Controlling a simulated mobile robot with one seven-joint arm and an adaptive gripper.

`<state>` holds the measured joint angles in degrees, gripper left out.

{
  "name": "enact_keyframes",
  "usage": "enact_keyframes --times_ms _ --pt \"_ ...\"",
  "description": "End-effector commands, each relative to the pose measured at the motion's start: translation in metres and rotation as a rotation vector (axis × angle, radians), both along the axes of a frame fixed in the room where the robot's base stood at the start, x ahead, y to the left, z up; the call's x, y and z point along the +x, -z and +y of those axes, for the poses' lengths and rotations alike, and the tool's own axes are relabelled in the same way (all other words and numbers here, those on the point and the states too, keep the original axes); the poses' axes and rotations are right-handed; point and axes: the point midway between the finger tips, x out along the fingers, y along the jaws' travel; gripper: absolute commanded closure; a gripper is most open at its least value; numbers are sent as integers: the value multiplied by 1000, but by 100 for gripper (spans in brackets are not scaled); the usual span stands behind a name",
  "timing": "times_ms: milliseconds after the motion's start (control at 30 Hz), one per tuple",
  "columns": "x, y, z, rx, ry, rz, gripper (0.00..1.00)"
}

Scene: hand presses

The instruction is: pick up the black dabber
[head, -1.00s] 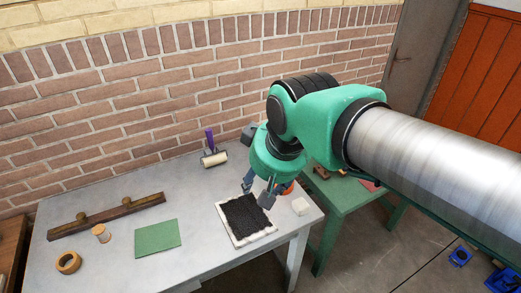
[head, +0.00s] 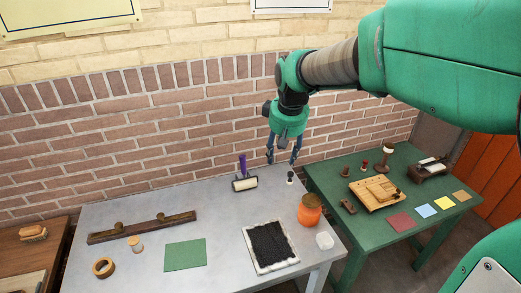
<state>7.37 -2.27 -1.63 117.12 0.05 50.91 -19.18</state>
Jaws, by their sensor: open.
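The black dabber, a small dark upright knobbed thing (head: 290,177), stands near the back right of the grey table (head: 130,208). My gripper (head: 282,161) points down with its two fingers apart and nothing between them. In the picture its fingertips are just above the dabber, slightly to the left. The height gap and depth between them are hard to tell from this one view.
A purple-handled roller (head: 244,181) is left of the dabber. An orange jar (head: 309,211), a white block (head: 324,241) and a black pad in a white tray (head: 248,249) are in front. A green table (head: 335,175) with several tools stands right. The brick wall (head: 130,140) is behind.

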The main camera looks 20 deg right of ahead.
Motion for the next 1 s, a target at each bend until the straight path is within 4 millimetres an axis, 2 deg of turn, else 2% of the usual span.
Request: enact_keyframes --times_ms 100,467,733,1000 --pt "27 4 -11 -4 -17 23 52" --pt "99 33 -46 -16 -71 85 52" --pt "147 66 -74 -19 -113 130 52" --pt "188 109 -104 -18 -154 175 52"
